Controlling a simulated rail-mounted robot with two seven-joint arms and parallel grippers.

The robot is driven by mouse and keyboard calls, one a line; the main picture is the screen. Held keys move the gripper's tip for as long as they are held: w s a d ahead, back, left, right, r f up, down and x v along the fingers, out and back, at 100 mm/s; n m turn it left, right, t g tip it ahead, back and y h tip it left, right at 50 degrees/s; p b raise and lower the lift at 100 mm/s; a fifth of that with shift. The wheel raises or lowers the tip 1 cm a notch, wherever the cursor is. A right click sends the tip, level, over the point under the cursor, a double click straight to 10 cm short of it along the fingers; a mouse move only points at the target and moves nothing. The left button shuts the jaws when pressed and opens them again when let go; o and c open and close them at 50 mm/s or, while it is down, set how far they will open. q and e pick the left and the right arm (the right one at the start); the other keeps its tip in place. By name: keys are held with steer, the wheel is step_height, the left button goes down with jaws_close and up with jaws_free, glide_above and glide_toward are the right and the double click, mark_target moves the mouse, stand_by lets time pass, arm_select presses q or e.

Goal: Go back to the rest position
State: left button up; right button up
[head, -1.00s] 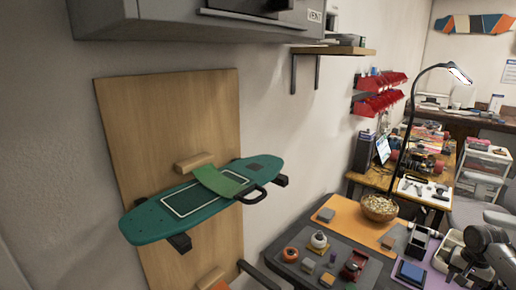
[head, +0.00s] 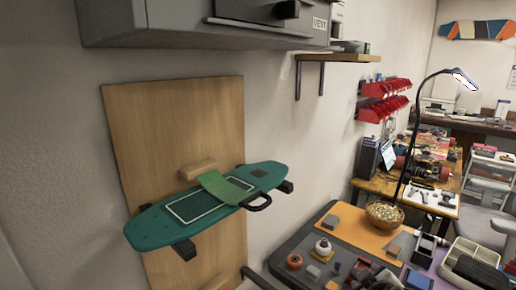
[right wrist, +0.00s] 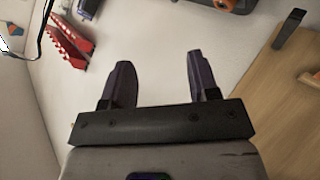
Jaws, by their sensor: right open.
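My right gripper (right wrist: 159,60) shows in the right wrist view, with its two dark fingers apart and nothing between them. It is in front of a pale wall, clear of any object. I cannot see its fingers in the head view. My left gripper shows in neither current view. The teal skateboard deck (head: 215,203) rests on dark pegs on a wooden wall panel (head: 180,120) in the head view, with a green piece (head: 225,186) lying across it.
A dark workbench (head: 293,243) at lower right holds an orange mat (head: 347,222), a bowl (head: 384,215) and small parts. A grey cabinet (head: 180,25) hangs overhead, near a wooden shelf (head: 340,57). Red bins (head: 383,108) also show in the right wrist view (right wrist: 70,42).

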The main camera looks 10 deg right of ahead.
steer(key=s+a+f+m+g+y, duration=0.15)
steer(key=s+a+f, duration=0.35)
steer(key=s+f, duration=0.5)
steer(key=s+a+f+g+y, duration=0.2)
steer(key=s+a+f+g, duration=0.15)
steer(key=s+f, duration=0.6)
steer(key=s+a+f+m+g+y, duration=0.15)
steer(key=s+a+f, duration=0.45)
steer(key=s, duration=0.8)
step_height(320, 180, up, 38)
steer(key=p, duration=3.8)
steer(key=shift+d+f+n+g, duration=0.25)
steer(key=shift+d+n+g, duration=0.05)
steer(key=shift+g, duration=0.15)
